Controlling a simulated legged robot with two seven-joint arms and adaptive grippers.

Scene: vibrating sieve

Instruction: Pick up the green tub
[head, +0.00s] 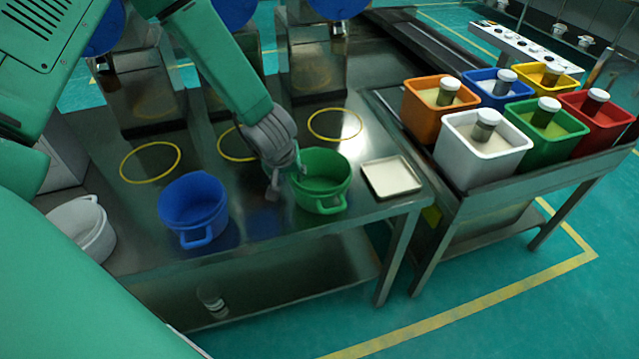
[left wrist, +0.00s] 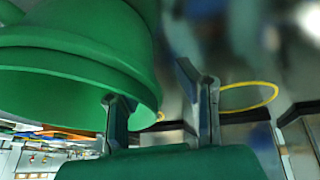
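The green tub (head: 322,184) stands upright on the steel table (head: 250,250), with a handle toward the front edge. My left gripper (head: 286,178) is at the tub's left side, fingers pointing down, one finger close to the rim. In the left wrist view the tub (left wrist: 70,65) fills the upper left, partly behind one finger. The two fingers of the left gripper (left wrist: 160,100) stand apart there. The tub's edge reaches toward the gap between them; I cannot tell whether a finger touches it. My right gripper is not in view.
A blue tub (head: 193,205) and a white tub (head: 84,228) stand to the left. A shallow pale tray (head: 391,177) lies right of the green tub. Several coloured bins, such as the white bin (head: 482,150), stand on the right-hand bench. Yellow rings (head: 150,162) mark the table behind.

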